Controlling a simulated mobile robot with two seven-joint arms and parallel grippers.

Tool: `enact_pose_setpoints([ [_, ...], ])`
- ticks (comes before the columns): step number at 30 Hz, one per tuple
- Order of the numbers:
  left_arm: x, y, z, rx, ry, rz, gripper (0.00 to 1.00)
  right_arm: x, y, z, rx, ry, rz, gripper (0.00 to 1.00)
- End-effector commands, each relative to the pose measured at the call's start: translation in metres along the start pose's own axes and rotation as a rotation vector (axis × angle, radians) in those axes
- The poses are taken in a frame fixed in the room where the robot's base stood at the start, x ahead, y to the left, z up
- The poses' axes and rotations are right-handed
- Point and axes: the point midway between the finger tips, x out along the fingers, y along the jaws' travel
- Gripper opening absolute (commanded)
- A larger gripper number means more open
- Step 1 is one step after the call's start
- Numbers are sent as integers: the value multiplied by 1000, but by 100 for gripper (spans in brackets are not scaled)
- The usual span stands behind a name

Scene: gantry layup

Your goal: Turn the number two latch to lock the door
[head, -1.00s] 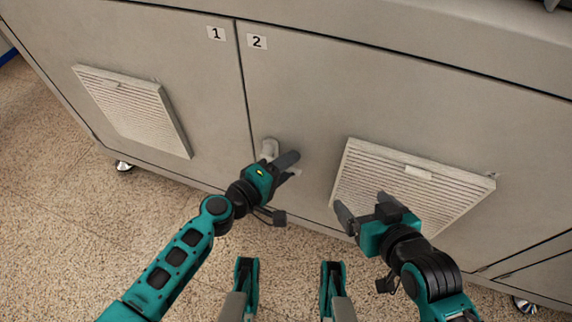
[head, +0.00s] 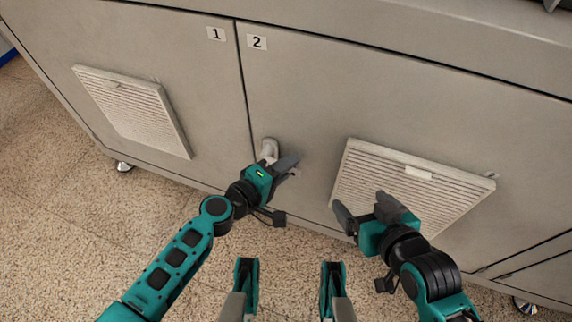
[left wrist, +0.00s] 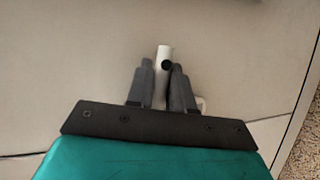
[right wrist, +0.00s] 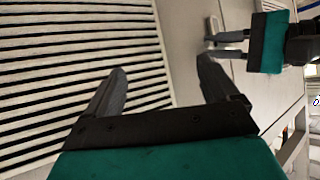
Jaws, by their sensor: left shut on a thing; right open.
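The number two door (head: 315,105) carries a white "2" label (head: 257,42) at its upper left corner. The latch (head: 269,150) is a pale grey handle near that door's left edge, low down. My left gripper (head: 284,165) is at the latch. In the left wrist view the latch (left wrist: 164,54) stands between the two fingers (left wrist: 164,80), which are shut on it. The lower part of the latch is hidden by my gripper. My right gripper (head: 366,212) is open and empty in front of the louvred vent. The latch also shows in the right wrist view (right wrist: 212,26).
A louvred vent (head: 350,175) is on door two, and another vent (head: 135,108) is on door one (head: 185,70). A seam separates the doors. Casters (head: 124,166) stand under the cabinet. The speckled floor (head: 60,200) is clear in front.

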Motion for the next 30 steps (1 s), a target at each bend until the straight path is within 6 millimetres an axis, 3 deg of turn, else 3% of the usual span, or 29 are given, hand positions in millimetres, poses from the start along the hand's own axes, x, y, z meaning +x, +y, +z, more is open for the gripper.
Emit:
enact_pose_setpoints([
  [11, 1, -2, -2, 80, 21, -35, 0, -5, 1, -1, 2, -6, 5, 88],
  [30, 2, -21, -9, 469, 107, -208, 0, -21, 10, -17, -8, 3, 31, 88],
])
